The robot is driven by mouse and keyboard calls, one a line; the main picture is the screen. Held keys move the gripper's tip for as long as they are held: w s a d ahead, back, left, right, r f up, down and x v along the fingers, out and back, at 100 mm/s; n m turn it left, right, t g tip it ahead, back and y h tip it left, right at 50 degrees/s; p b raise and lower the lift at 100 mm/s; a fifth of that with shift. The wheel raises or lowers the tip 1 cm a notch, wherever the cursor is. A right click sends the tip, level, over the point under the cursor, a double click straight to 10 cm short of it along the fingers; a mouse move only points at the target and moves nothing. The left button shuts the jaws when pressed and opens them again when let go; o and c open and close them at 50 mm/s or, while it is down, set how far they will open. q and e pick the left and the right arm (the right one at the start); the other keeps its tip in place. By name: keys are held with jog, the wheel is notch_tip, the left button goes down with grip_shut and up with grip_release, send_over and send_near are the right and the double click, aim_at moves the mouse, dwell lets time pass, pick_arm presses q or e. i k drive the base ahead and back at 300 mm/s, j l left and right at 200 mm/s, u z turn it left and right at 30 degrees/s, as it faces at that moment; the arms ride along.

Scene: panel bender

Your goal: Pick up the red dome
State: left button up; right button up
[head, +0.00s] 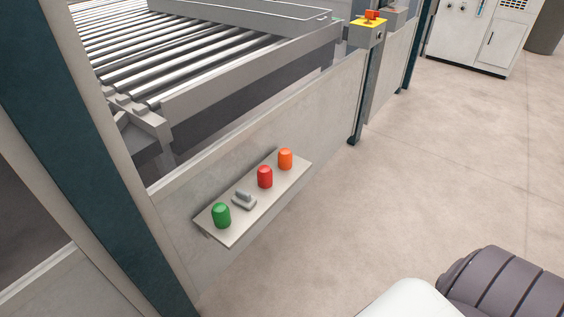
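The red dome (265,177) is a small rounded cylinder standing upright on a narrow grey shelf (234,237) fixed to the machine's low side panel. It stands between an orange dome (285,159) and a small grey part (244,200). A green dome (221,215) stands at the near left end of the shelf. Neither of my grippers is in view. Nothing touches or covers the red dome from this side.
A roller conveyor (200,50) lies behind the panel (300,112). A dark teal post (95,160) rises at left. A yellow control box (368,32) tops a post beyond the shelf. A white cabinet (470,35) stands at the back right. The floor right of the shelf is clear.

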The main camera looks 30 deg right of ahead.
aim_at(264, 174)
jog(key=z, duration=1.7)
jog(key=u, duration=0.55)
jog(key=i+l+u, duration=0.15)
jog(key=u, duration=0.25)
jog(key=i+l+u, duration=0.2)
jog(key=u, duration=0.25)
jog(key=i+l+u, duration=0.15)
jog(key=l+u, duration=0.25)
jog(key=i+l+u, duration=0.1)
jog(key=u, duration=0.3)
jog(key=l+u, duration=0.4)
